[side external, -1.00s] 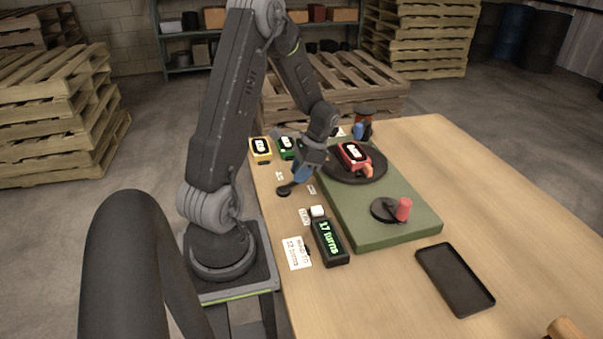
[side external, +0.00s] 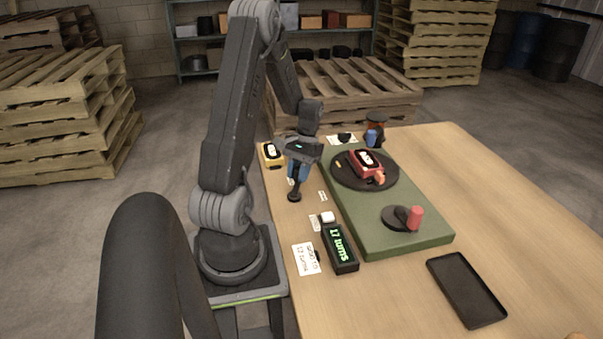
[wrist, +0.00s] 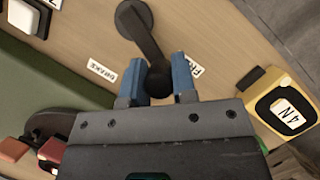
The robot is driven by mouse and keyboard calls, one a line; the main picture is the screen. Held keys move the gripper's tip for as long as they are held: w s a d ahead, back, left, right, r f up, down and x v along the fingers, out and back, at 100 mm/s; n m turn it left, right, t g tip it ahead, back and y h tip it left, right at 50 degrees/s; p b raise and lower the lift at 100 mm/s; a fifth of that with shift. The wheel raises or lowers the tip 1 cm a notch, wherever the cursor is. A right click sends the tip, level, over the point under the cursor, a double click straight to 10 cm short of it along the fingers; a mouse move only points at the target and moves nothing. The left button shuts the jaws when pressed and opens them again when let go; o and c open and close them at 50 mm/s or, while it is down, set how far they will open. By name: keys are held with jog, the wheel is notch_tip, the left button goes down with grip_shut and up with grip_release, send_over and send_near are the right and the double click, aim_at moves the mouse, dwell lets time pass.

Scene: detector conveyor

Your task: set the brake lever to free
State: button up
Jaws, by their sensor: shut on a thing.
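The dark brake lever (wrist: 148,40) shows in the wrist view, with its round pivot at the top and its knob end between my fingertips. In the side view its pivot (side external: 294,197) sits on the table left of the green base. My gripper (wrist: 158,82), with blue fingertips, is shut on the lever's knob end; it also shows in the side view (side external: 298,174). The BRAKE label (wrist: 102,71) lies left of the lever in the wrist view. The FREE label (wrist: 195,68) lies to its right, partly hidden by a finger. The lever points between the two labels.
A yellow unit (side external: 271,154) stands behind my gripper. The green base (side external: 385,238) carries a turntable (side external: 345,181) with a red unit (side external: 366,163) and a red-handled crank (side external: 415,217). A counter (side external: 340,247) reads 17 turns. A black tray (side external: 466,290) lies at front right.

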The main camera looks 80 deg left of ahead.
jog(key=shift+s+a+n, duration=0.1)
jog(key=shift+s+n, duration=0.05)
jog(key=shift+n, duration=0.35)
jog(key=o, duration=0.9)
jog(key=shift+r, duration=0.1)
jog(key=v, duration=1.3)
jog(key=shift+s+a+r, duration=0.15)
jog(key=shift+a+r, duration=0.05)
jog(key=shift+r, duration=0.15)
